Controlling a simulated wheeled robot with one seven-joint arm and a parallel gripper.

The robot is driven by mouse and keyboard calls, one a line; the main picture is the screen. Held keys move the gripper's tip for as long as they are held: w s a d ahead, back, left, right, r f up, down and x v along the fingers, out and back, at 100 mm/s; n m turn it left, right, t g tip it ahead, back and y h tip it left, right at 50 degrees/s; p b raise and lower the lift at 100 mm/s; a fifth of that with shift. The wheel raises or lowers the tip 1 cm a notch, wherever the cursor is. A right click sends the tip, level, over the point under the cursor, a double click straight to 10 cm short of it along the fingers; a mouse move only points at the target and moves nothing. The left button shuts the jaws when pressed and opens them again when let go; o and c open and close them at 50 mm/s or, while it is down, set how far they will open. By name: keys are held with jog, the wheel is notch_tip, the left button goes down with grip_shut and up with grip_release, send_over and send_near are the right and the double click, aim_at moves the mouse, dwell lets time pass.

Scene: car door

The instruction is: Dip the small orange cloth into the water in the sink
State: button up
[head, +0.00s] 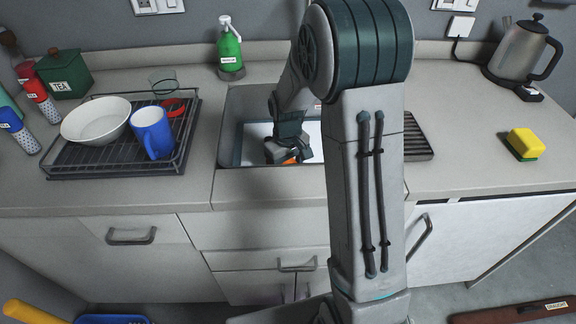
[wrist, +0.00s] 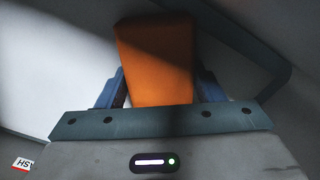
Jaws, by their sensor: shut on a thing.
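The small orange cloth (wrist: 157,60) is between the two fingers of my gripper (wrist: 157,92) in the wrist view. The gripper is shut on it. In the head view my gripper (head: 288,157) is inside the sink (head: 230,125), low in the basin, and a bit of the orange cloth (head: 291,161) shows beneath it. The bright surface in the basin may be the water; I cannot tell whether the cloth touches it. My arm hides the right part of the sink.
A dish rack (head: 100,160) with a white bowl (head: 96,120) and a blue mug (head: 152,132) stands left of the sink. A green soap bottle (head: 230,50) stands behind it. A yellow sponge (head: 526,142) and a kettle (head: 522,50) are at the right.

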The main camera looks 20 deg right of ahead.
jog(key=shift+s+f+b, duration=0.15)
jog(key=shift+f+b, duration=0.3)
jog(key=shift+f, duration=0.2)
jog(key=shift+s+f+b, duration=0.15)
jog(key=shift+f+b, duration=0.3)
jog(key=shift+f, duration=0.2)
jog(key=r+p, duration=0.2)
jog(key=r, duration=0.1)
jog(key=r+p, duration=0.2)
jog(key=r, duration=0.1)
jog(key=r+p, duration=0.2)
jog(key=r, duration=0.1)
jog(key=shift+w+r+p, duration=0.15)
jog(key=shift+w+p, duration=0.1)
jog(key=shift+p, duration=0.15)
